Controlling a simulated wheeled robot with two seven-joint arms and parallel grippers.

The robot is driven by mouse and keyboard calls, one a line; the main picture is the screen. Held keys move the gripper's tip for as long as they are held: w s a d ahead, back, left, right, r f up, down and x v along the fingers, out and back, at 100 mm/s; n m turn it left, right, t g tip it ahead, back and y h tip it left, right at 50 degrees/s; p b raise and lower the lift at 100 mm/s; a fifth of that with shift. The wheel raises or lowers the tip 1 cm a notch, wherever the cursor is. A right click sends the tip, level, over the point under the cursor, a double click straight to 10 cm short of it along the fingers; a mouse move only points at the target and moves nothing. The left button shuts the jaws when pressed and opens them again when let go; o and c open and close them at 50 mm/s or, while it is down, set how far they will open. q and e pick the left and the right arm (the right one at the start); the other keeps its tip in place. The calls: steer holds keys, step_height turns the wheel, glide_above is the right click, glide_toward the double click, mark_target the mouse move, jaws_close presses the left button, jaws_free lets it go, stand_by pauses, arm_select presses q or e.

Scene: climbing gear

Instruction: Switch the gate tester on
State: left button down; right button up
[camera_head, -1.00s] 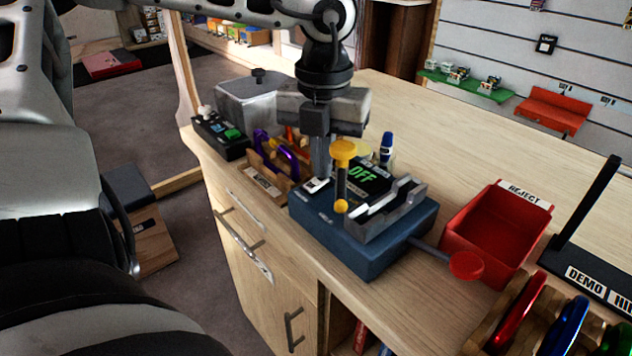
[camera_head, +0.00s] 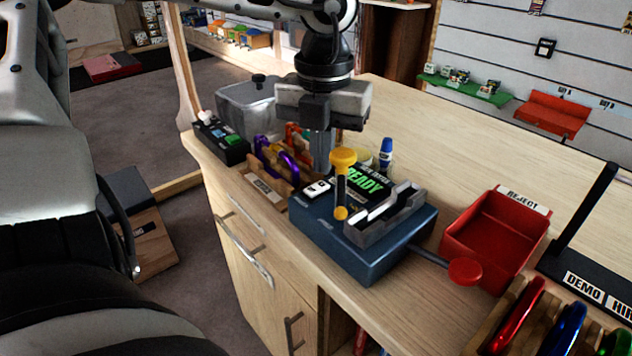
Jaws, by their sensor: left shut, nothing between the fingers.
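The gate tester (camera_head: 358,250) is a dark blue box on the counter, with a grey cradle and a yellow-knobbed post on top. Its screen (camera_head: 366,178) shows green text reading READY. A small black-and-white rocker switch (camera_head: 317,189) sits at the tester's back left corner. My left gripper (camera_head: 321,172) points down just above and behind the switch, its fingers shut and empty. I cannot tell for sure whether the fingertips touch the tester. The yellow knob partly covers the screen. My right gripper is not in view.
A red REJECT bin (camera_head: 492,240) stands right of the tester, near its red-ended lever (camera_head: 465,271). A wooden rack (camera_head: 262,183) with purple and orange carabiners is close on the left. A blue-capped bottle (camera_head: 386,153) stands behind. The counter's back right is clear.

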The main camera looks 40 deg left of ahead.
mark_target(322, 184)
arm_select(q)
steer(key=shift+r+p, duration=1.1)
steer(key=shift+r, duration=1.2)
